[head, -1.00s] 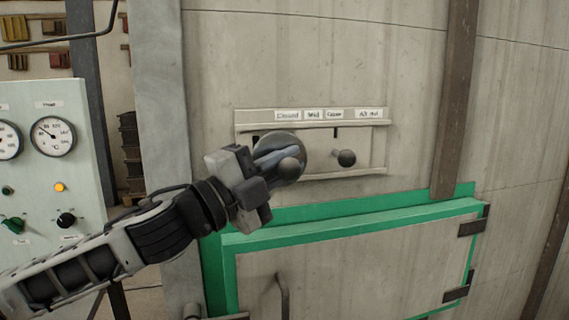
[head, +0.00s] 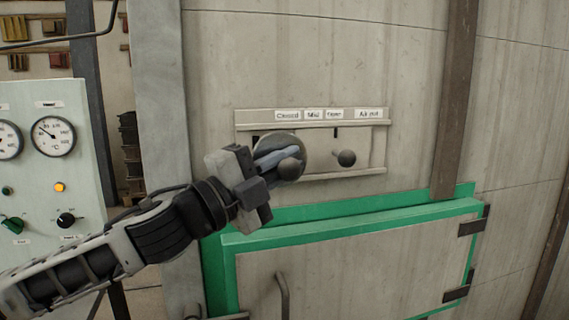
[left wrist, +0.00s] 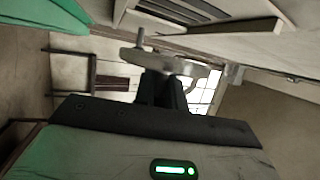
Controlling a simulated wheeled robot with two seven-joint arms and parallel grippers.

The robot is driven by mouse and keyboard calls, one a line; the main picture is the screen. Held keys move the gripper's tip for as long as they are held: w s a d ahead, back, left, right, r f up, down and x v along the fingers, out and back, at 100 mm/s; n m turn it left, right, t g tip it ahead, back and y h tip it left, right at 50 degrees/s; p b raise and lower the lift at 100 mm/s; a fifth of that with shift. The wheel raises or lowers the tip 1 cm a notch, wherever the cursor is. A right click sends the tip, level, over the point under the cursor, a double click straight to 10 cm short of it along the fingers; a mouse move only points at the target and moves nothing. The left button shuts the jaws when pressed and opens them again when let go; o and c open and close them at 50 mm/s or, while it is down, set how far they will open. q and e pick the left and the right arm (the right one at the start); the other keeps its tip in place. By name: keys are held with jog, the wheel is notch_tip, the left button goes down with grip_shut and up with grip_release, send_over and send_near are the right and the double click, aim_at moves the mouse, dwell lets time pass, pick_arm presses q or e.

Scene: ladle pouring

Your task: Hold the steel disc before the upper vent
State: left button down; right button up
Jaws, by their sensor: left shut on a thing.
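The disc stands in front of the left part of the upper vent (head: 310,137), a slotted frame in the kiln wall, and hides that part. I cannot tell from the head view how far apart they are. In the left wrist view the disc (left wrist: 190,66) shows nearly edge-on above the dark gripper fingers (left wrist: 162,92), with the vent frame (left wrist: 205,12) beyond it. My right gripper is not in view.
A dark slider knob (head: 346,158) sits in the vent's right part, below labels (head: 325,115). A green-framed door (head: 350,225) lies below, with a handle (head: 283,295). A gauge panel (head: 50,180) stands at the left.

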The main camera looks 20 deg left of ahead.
aim_at(285, 174)
pick_arm(q)
jog(key=shift+s+d, duration=0.55)
jog(key=shift+s, duration=0.2)
jog(key=shift+s+d, duration=0.5)
jog(key=shift+s, duration=0.25)
jog(key=s+d+p, duration=0.4)
jog(key=s+p, duration=0.3)
jog(key=shift+d+p, duration=0.3)
jog(key=shift+p, duration=0.05)
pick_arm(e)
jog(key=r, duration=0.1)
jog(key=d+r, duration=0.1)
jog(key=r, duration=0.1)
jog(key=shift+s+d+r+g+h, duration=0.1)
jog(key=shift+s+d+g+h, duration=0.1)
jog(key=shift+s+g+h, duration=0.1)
